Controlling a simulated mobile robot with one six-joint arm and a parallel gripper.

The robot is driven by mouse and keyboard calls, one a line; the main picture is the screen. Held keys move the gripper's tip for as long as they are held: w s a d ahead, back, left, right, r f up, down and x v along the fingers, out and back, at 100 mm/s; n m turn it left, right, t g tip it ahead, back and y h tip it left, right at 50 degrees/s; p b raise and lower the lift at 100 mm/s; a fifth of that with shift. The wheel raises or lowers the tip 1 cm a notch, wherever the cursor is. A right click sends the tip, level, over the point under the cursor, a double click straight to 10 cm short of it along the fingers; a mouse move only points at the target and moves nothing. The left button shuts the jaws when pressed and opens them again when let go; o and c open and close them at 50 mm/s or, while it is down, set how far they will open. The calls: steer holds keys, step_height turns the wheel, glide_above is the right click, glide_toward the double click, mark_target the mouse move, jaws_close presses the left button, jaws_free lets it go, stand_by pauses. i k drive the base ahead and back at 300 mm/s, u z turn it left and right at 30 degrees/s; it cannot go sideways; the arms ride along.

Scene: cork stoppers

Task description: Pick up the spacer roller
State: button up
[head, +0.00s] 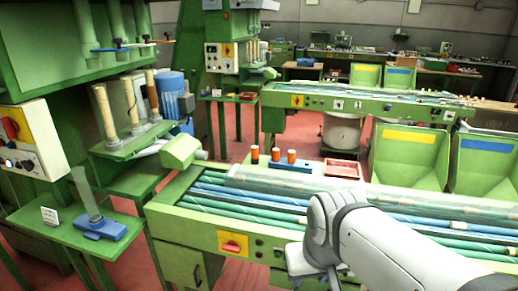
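I cannot tell for sure which thing is the spacer roller. Several long blue and green rollers (205,204) lie side by side in the green conveyor bench in front of me, partly under a clear cover (290,183). My white and grey arm crosses the lower right and hides part of the bench.
A green machine with tan cork columns (105,107) stands at the left. A small green table (70,235) holds a blue device (101,228) and a small sign. Green bins (408,160) and another conveyor (350,103) stand behind. Red floor shows between the left machine and the bench.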

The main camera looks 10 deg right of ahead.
mark_target(255, 150)
steer(key=u, duration=0.05)
steer(key=i, duration=1)
steer(key=z, duration=0.05)
